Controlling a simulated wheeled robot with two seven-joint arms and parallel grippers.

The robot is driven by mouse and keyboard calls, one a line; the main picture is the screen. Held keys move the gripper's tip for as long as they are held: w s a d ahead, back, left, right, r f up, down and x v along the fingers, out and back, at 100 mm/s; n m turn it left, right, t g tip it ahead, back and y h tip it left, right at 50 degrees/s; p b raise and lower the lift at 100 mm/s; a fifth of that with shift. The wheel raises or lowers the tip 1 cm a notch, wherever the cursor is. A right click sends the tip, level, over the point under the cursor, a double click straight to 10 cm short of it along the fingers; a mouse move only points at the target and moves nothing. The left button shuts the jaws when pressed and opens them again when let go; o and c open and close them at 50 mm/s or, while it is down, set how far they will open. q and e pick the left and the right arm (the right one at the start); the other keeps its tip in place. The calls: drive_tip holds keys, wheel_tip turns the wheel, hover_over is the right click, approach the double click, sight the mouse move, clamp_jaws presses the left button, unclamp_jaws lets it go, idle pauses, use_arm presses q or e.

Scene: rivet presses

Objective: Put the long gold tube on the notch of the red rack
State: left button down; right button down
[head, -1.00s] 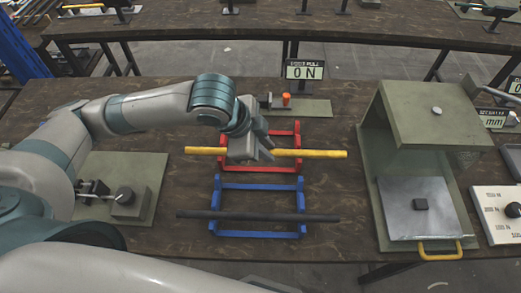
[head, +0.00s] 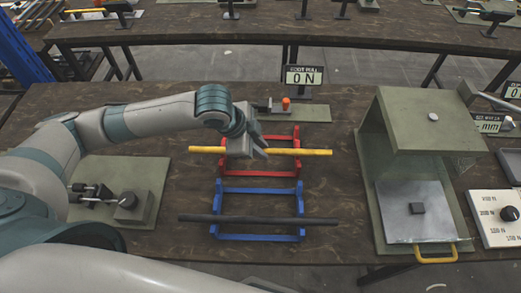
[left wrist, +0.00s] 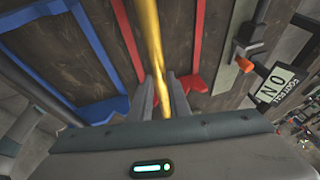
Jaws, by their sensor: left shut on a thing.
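The long gold tube (head: 300,152) lies level, left to right, across the red rack (head: 298,165) in the head view. My left gripper (head: 261,153) is shut on the tube near its middle. The left wrist view shows the tube (left wrist: 151,40) running between the two fingers (left wrist: 162,92), with red rack bars (left wrist: 198,40) on either side. The tube's ends stick out past both sides of the rack. The gripper hides part of the rack and tube, and I cannot tell whether the tube touches the notches. My right gripper is not in view.
A blue rack (head: 260,238) just in front holds a dark rod (head: 320,219). A green press (head: 425,110) stands to the right, and a green plate with a clamp (head: 128,205) lies to the left. A sign (head: 304,76) and small orange-topped fixture (head: 286,103) are behind.

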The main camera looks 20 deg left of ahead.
use_arm(q)
drive_tip(key=shift+f, duration=1.05)
drive_tip(key=shift+f, duration=0.1)
drive_tip(key=c, duration=1.7)
unclamp_jaws()
drive_tip(key=shift+o, duration=0.2)
drive_tip(key=shift+s+a+r, duration=0.15)
drive_tip(key=shift+r, duration=0.4)
drive_tip(key=b+v, duration=0.1)
drive_tip(key=v, duration=1)
